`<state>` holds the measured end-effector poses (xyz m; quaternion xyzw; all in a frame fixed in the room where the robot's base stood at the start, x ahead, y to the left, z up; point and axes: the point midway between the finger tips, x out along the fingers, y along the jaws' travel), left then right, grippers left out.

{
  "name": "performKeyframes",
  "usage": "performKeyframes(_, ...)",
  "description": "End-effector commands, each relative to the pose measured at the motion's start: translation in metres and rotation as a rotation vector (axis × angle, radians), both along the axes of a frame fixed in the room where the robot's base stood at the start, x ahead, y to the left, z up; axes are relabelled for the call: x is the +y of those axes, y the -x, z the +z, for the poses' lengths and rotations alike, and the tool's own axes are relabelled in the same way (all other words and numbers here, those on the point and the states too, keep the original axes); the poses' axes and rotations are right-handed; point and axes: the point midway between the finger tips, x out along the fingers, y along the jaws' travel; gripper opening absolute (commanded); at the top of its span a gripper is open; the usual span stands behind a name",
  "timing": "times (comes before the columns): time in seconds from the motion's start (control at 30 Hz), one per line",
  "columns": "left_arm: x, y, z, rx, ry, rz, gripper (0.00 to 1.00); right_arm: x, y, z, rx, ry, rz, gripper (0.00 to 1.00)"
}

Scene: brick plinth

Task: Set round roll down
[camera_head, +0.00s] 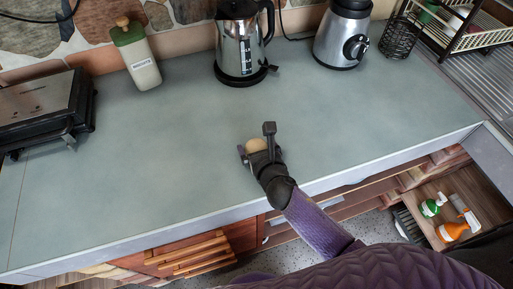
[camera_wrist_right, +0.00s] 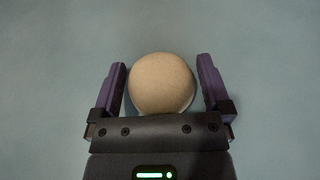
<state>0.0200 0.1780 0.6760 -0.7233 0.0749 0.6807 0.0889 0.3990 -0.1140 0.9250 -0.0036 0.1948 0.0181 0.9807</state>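The round roll (camera_head: 257,145) is a pale tan ball shape over the grey-green countertop (camera_head: 170,140), near its front middle. My right gripper (camera_head: 257,138) is around it. In the right wrist view the roll (camera_wrist_right: 162,83) sits between the two purple fingers of the right gripper (camera_wrist_right: 162,80), with a narrow gap on each side. The fingers are open and do not appear to touch it. A thin dark shadow shows at the roll's lower right; I cannot tell for sure whether it rests on the counter. My left gripper is not in view.
A steel kettle (camera_head: 238,45), a blender base (camera_head: 342,38) and a biscuit jar (camera_head: 138,58) stand along the back. A black grill (camera_head: 45,110) is at the left, a dish rack (camera_head: 465,25) at the right. The counter around my gripper is clear.

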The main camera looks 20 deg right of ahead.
Motion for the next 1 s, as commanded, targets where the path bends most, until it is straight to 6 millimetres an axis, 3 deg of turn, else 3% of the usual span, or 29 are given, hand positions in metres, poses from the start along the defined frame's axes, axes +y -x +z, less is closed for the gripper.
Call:
performKeyframes(0.03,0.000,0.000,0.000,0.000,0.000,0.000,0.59,0.000,0.000,0.000,0.000,0.000,0.000,0.87)
performKeyframes(0.2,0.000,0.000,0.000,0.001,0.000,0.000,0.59,0.000,0.000,0.000,0.000,0.000,0.000,0.51)
performKeyframes(0.3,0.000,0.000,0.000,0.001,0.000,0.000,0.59,0.000,0.000,0.000,0.000,0.000,0.000,0.32)
performKeyframes(0.33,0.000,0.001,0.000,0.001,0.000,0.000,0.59,0.000,0.000,0.000,0.000,0.000,0.000,0.32)
performKeyframes(0.37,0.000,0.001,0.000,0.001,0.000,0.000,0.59,0.000,0.000,0.000,0.000,0.000,0.000,0.23)
performKeyframes(0.53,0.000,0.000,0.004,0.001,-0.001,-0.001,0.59,0.000,0.000,0.005,-0.001,0.001,0.000,0.23)
performKeyframes(0.8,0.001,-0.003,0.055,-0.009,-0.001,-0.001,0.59,0.000,0.000,0.078,-0.005,0.002,0.002,0.23)
performKeyframes(1.0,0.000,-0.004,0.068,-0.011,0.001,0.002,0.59,0.000,0.000,0.102,-0.002,0.000,0.001,0.23)
